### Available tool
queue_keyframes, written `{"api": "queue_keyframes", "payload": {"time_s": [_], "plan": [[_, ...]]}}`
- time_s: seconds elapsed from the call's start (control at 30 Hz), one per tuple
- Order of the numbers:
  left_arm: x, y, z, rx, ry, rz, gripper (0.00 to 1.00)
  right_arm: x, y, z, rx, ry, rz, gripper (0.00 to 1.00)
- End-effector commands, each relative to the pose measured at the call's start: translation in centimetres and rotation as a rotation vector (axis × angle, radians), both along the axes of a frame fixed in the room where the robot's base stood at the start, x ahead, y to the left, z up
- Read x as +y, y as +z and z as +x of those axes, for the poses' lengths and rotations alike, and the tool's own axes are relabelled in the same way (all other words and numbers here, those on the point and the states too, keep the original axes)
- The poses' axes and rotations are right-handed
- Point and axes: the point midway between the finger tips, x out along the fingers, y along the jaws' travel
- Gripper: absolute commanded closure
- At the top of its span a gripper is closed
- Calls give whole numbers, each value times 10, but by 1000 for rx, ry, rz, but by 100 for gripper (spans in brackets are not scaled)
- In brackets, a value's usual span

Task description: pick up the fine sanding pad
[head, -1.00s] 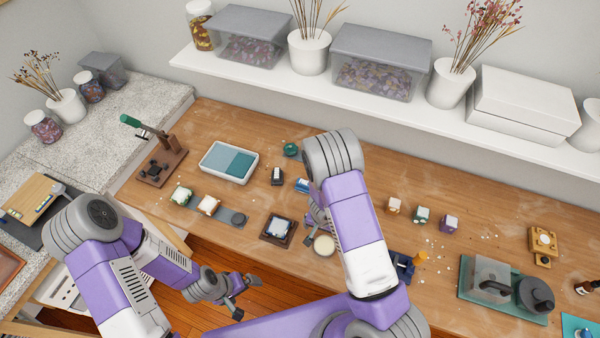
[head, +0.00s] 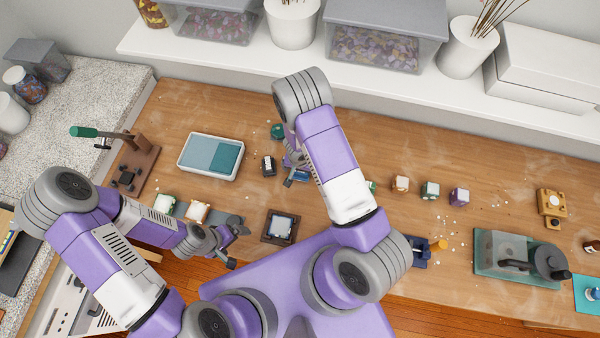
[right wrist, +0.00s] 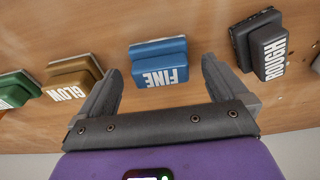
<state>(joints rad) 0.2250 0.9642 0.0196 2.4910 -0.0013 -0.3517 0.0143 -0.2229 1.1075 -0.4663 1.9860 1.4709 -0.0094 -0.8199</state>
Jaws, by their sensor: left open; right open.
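The fine sanding pad (right wrist: 158,62) is a blue block with a white "FINE" label, lying on the wooden bench. In the right wrist view it lies ahead of and between the two fingers of my right gripper (right wrist: 162,72), which is open and empty. In the head view a blue part of the pad (head: 301,176) shows beside my right gripper (head: 291,166), partly covered by it. Whether the fingers reach down beside the pad is hard to tell. My left gripper (head: 238,247) is open and empty near the bench's front edge.
The dark rough pad (right wrist: 262,45) lies on one side of the blue pad, the brown glow pad (right wrist: 72,75) and a green pad (right wrist: 17,88) on the other. A teal tray (head: 183,164) and a dark square frame (head: 267,238) are nearby.

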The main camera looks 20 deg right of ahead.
Motion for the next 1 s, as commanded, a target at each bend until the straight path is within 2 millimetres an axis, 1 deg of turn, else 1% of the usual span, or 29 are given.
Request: {"api": "queue_keyframes", "payload": {"time_s": [0.03, 0.13, 0.23, 0.47, 0.5, 0.57, 0.6, 0.87, 1.0], "plan": [[0, -9, 0, 0, 0, 0, 3, -1, -12, 1, 0, -1, 0, 0], [0, -16, 0, 0, 0, 0, 3, -1, -20, 2, -1, -1, 1, 0], [0, -19, 0, 0, 0, 0, 3, -1, -24, 2, -1, 1, 1, 0], [0, -18, 0, 0, 0, 0, 3, -2, -23, 3, -1, 1, 1, 0], [0, -17, 0, 0, 0, 0, 3, -2, -23, 3, -1, 1, 1, 3], [0, -17, 0, 0, 0, 0, 3, -2, -23, 3, -1, 1, 0, 12], [0, -17, 0, 0, 0, 0, 3, -2, -23, 3, -1, 1, 0, 18], [0, -18, 0, 0, 0, 0, 3, -2, -23, 3, -1, 0, 0, 58], [0, -18, 0, 0, 0, 0, 3, -2, -23, 3, -1, 0, 0, 59]]}}
